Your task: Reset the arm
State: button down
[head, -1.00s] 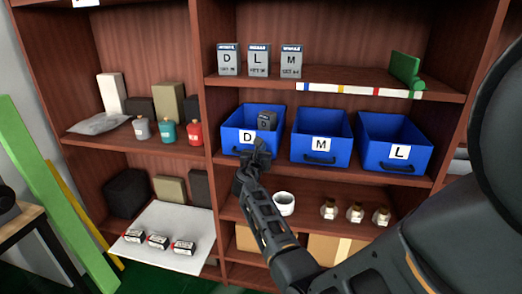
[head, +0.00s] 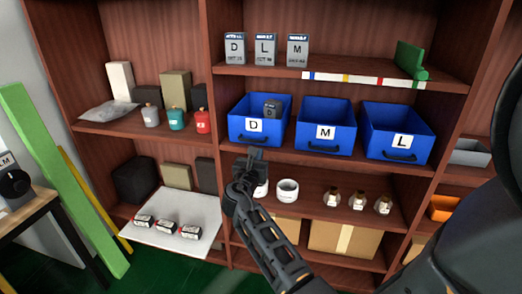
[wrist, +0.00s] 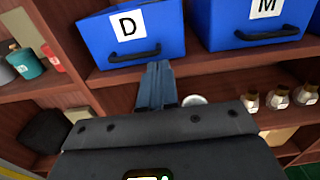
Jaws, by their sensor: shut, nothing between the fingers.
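My gripper (head: 254,154) is shut and empty. In the head view it is raised in front of the shelving, just below the blue bin marked D (head: 259,121). In the wrist view my gripper's fingers (wrist: 157,70) are together, below the handle of the D bin (wrist: 132,33). A dark grey box marked D (head: 272,109) sits tilted inside the D bin in the head view. The gripper's tips are apart from the box. The gripper partly hides a white cup behind it.
Blue bins marked M (head: 324,125) and L (head: 398,131) stand right of the D bin. A white cup (head: 287,190) and several small bottles (head: 358,201) stand on the shelf below. Three boxes (head: 297,50) stand above. A white sheet (head: 202,212) holds three small boxes at lower left.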

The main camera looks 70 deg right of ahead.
jog(key=shift+a, duration=0.4)
jog(key=s+a+f+m+t+y, duration=0.2)
jog(key=a+f+t+y, duration=0.15)
jog(key=a, duration=0.55)
jog(key=s+a+f+m+t+y, duration=0.1)
jog(key=s+a+f+t+y, duration=0.3)
jog(key=a, duration=0.6)
jog(key=a+f+m+t+y, duration=0.2)
jog(key=a+f, duration=0.3)
jog(key=a, duration=0.4)
jog(key=s+a+r+m+t+y, duration=0.3)
jog(key=s+a+r+m+y, duration=0.5)
jog(key=s+a+r+m, duration=0.6)
jog(key=s+a+r, duration=0.1)
jog(key=s+a, duration=0.2)
jog(key=a, duration=0.1)
jog(key=shift+s+r+t, duration=0.25)
jog(key=shift+r+t, duration=0.1)
jog(key=shift+y, duration=0.25)
